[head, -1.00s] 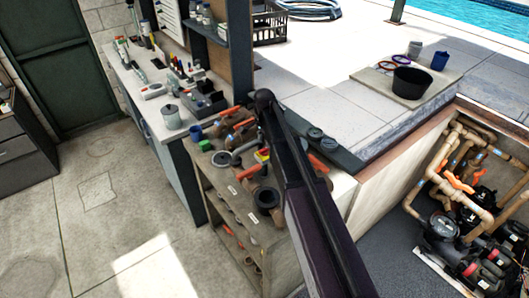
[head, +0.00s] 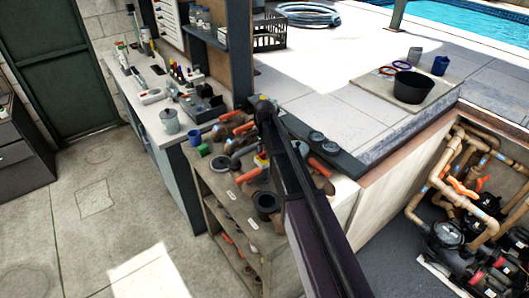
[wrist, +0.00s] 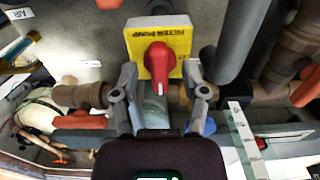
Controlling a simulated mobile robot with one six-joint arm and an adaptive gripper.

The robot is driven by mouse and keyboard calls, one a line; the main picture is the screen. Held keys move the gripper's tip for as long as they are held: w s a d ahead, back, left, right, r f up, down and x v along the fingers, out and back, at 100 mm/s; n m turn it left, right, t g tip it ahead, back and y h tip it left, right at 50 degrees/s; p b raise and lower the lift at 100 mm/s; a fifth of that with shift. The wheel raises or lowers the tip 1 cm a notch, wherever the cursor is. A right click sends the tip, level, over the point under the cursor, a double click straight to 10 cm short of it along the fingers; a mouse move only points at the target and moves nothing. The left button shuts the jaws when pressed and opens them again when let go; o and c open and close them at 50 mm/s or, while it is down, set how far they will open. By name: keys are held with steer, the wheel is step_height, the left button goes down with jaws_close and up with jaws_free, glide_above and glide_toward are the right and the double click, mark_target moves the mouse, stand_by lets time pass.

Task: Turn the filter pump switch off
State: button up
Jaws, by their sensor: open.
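The filter pump switch (wrist: 160,52) is in the wrist view, a yellow plate with dark "FILTER PUMP" lettering and a red rotary knob (wrist: 159,60). The knob's handle points down in the picture, with a white mark at its tip. My gripper (wrist: 160,80) is open, one grey finger on each side below the plate. The knob's lower end lies between the fingers in the picture; I see no clear contact. In the head view my dark arm reaches over the cluttered bench and hides the gripper.
Brown pipes (wrist: 290,55) and a grey pipe (wrist: 240,35) stand close on the right in the wrist view. In the head view, pipe fittings crowd the wooden shelf bench (head: 222,225). A pump pit with pipes (head: 445,185) lies right. The concrete floor (head: 90,225) at left is clear.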

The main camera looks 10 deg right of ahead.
jaws_close()
steer(key=shift+n, duration=0.5)
steer(key=n, duration=0.3)
steer(key=shift+n, duration=0.3)
steer(key=n, duration=1.3)
steer(key=shift+n, duration=0.3)
